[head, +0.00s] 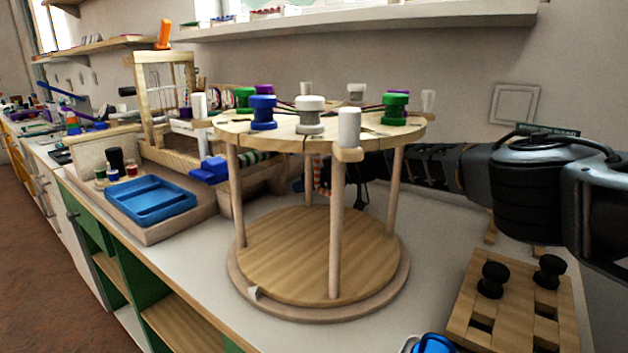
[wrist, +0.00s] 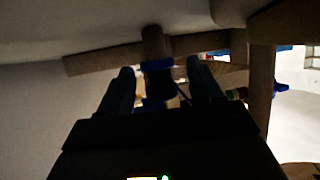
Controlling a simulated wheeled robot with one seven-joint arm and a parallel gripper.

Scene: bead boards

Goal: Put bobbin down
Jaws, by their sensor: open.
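The round wooden stand (head: 280,262) has a slotted top disc (head: 365,135) on posts. On the disc sit a blue bobbin (head: 263,113), a white-and-grey bobbin (head: 310,114), a green bobbin (head: 395,108), another green one (head: 244,98) and a purple one behind. My arm reaches in from the right, behind the stand, so the gripper is largely hidden there. In the dark wrist view, my gripper (wrist: 160,72) is open, its fingers on either side of a bobbin with blue ends (wrist: 157,65). I cannot tell whether they touch it. A wooden peg stands just beyond it.
A blue tray (head: 150,200) and small spools stand to the left. A wooden block with black knobs (head: 505,310) lies at the lower right. A wooden frame (head: 160,105) stands at the back left. The stand's posts crowd the space around my gripper.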

